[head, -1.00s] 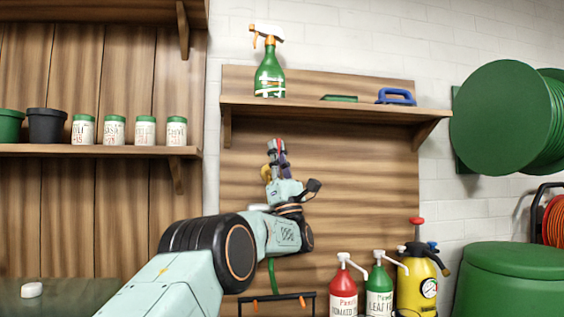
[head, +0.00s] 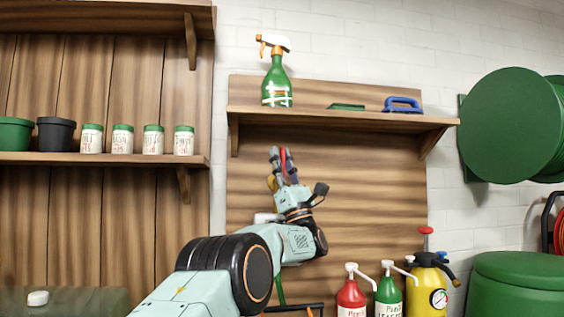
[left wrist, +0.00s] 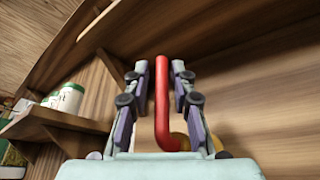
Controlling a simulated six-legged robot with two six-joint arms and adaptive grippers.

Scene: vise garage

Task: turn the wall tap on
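The wall tap is mostly hidden behind my left gripper (head: 282,157). Its red lever (left wrist: 162,105) stands upright between the two fingers in the left wrist view, and bends to the right at its foot. A bit of yellow brass body (head: 271,183) shows beside the fingers in the head view. The left gripper (left wrist: 161,72) points up, with a finger on each side of the lever. Narrow gaps seem to show between lever and fingers, so it looks open around it. My right gripper is not in view.
A wooden shelf (head: 340,116) above the gripper holds a green spray bottle (head: 277,82) and a blue-handled tool (head: 403,104). Another shelf (head: 120,159) with pots and jars is at left. Red (head: 351,300) and green (head: 389,293) pump bottles and a yellow sprayer (head: 428,284) stand lower right.

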